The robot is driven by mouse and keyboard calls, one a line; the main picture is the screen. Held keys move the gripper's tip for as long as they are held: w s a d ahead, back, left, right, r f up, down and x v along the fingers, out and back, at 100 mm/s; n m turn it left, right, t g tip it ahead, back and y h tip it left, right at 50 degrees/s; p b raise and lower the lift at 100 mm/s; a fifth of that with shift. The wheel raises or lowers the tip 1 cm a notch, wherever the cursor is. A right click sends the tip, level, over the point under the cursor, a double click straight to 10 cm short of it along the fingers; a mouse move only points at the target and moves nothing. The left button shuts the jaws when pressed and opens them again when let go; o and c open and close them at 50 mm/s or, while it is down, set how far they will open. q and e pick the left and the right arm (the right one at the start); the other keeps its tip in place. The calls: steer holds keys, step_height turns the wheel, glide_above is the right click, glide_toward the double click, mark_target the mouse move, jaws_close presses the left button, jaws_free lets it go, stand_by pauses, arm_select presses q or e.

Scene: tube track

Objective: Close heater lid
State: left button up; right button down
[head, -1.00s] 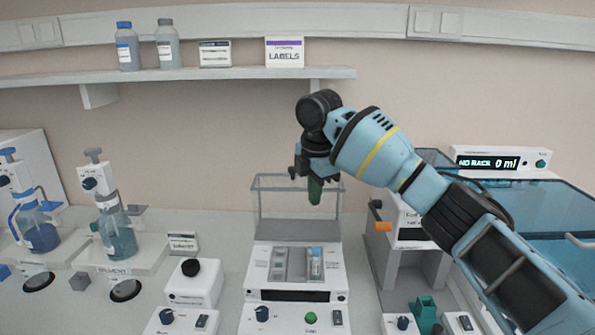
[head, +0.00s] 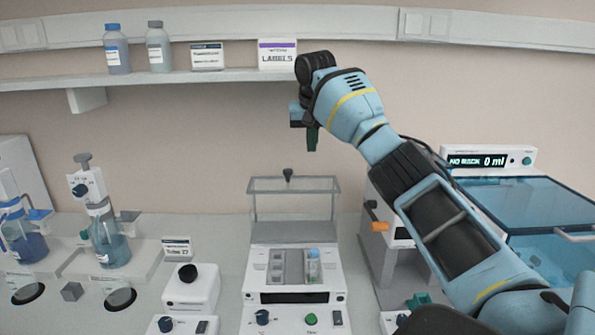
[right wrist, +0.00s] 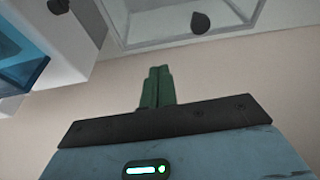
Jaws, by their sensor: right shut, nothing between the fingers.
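The heater (head: 294,290) stands on the bench in the middle of the head view. Its clear, grey-framed lid (head: 292,208) stands raised at the back, with a dark knob (head: 288,175) on its top edge. A tube with a blue cap (head: 313,264) sits in the heater's wells. My right gripper (head: 312,150) is above the lid and a little right of the knob, with its green fingers shut and empty. In the right wrist view the fingers (right wrist: 158,87) are apart from the lid frame (right wrist: 150,43) and its knob (right wrist: 200,23). My left gripper is not in view.
Dispensers with bottles (head: 108,243) stand at the left. A white unit with a black knob (head: 190,288) is beside the heater. A blue-lidded machine (head: 545,215) stands at the right. A shelf (head: 150,78) runs along the wall behind.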

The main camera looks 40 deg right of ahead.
steer(key=shift+d, duration=0.15)
steer(key=x, duration=1)
steer(key=shift+b, duration=0.35)
steer(key=shift+w, duration=0.1)
